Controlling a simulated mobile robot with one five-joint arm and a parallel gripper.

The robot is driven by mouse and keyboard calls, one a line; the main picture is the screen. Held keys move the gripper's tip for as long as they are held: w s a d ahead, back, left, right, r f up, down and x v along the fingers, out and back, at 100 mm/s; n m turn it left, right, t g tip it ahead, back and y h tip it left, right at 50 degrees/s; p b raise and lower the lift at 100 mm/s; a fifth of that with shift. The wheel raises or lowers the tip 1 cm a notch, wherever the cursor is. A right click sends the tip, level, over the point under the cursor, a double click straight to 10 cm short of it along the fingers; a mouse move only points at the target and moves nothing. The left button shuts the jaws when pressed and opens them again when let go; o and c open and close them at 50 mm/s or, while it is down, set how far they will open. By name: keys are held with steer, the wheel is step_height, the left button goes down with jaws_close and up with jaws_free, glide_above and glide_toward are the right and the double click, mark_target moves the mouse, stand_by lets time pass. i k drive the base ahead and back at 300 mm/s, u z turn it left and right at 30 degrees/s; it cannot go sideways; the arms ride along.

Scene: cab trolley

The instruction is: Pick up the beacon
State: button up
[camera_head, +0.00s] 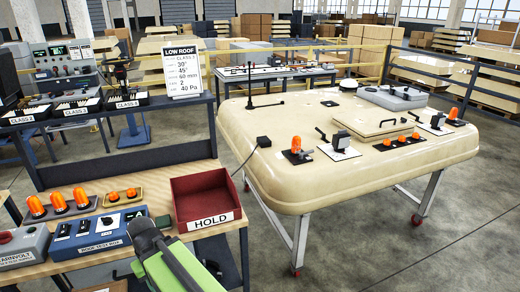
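Several orange beacons are in view, and I cannot tell which one the task means. Three dome beacons stand in a row on a dark strip on the wooden bench: left beacon (36,206), middle beacon (58,202), right beacon (81,198). Two smaller orange lights (122,194) sit on a wooden block beside them. On the cream cab roof (285,188), one beacon (296,145) stands upright on a dark plate near the front, and another beacon (453,112) stands at the right. A green and dark grey part of my arm shows at the bottom; my gripper's fingers are not visible.
A red HOLD bin (203,190) stands at the bench's right. Blue and grey test boxes (97,238) are at its front left. The roof carries several small orange lights (401,138), a hatch (379,123) and levers. A LOW ROOF sign (182,75) stands behind. Floor right is clear.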

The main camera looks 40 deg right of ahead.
mark_target(297, 141)
steer(key=z, duration=0.05)
steer(key=k, duration=0.1)
steer(key=u, duration=2.95)
steer(key=k, duration=2.7)
steer(key=z, duration=1.3)
steer(key=i, duration=1.05)
steer(key=z, duration=0.05)
